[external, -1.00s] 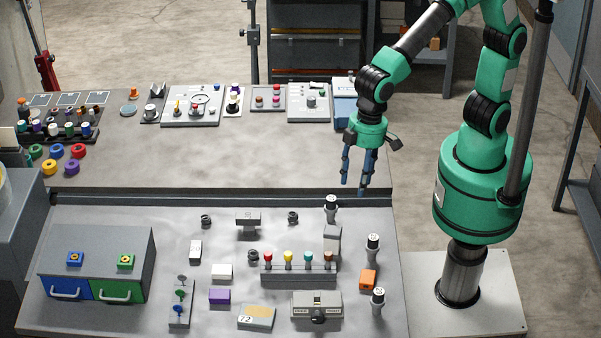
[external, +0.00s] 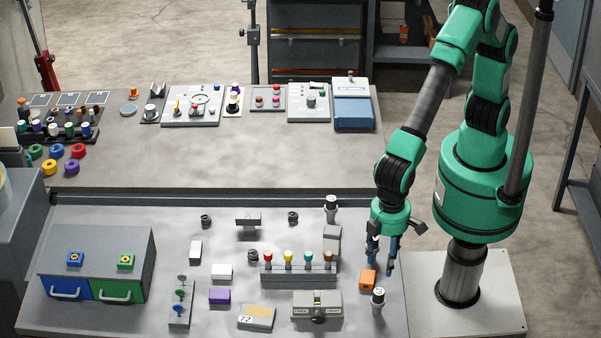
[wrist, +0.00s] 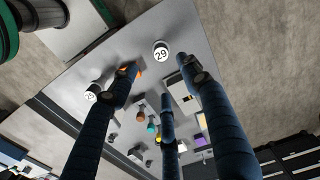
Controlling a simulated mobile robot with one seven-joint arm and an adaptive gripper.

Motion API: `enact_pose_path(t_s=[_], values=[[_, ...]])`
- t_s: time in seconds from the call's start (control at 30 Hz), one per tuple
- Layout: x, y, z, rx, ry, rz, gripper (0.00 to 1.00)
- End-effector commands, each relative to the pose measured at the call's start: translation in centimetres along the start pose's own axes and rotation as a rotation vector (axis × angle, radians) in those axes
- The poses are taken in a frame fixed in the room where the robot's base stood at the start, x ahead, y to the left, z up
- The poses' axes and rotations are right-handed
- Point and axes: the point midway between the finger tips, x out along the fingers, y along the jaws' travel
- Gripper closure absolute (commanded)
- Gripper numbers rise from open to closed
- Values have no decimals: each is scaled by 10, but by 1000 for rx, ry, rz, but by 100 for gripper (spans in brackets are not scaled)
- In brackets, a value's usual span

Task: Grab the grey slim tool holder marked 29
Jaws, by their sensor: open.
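The slim tool holder marked 29 (wrist: 161,50) shows its white round top with a dark 29 in the wrist view, near a table corner. In the external view it appears to be the upright holder (external: 378,301) at the front right; its number is too small to read there. My gripper (external: 382,267) is open and empty, above and a little behind that holder, apart from it. In the wrist view its fingers (wrist: 156,80) are spread, with the 29 top beyond the tips. A similar holder (wrist: 92,93) is partly covered by the left finger; its number is unclear.
An orange block (external: 368,280) sits close beside the 29 holder. A grey fixture with a dark knob (external: 317,304) is to its left. Another slim holder (external: 331,208) stands farther back. The table's right edge is close to the holder.

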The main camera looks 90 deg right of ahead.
Motion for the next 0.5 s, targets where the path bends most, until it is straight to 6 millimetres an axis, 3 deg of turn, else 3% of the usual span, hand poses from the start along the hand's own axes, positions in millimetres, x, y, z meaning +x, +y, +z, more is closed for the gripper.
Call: enact_pose_path(t_s=[0.27,0.5], values=[[22,1,0,0,-2,1,52],[58,1,0,0,-1,1,52]])
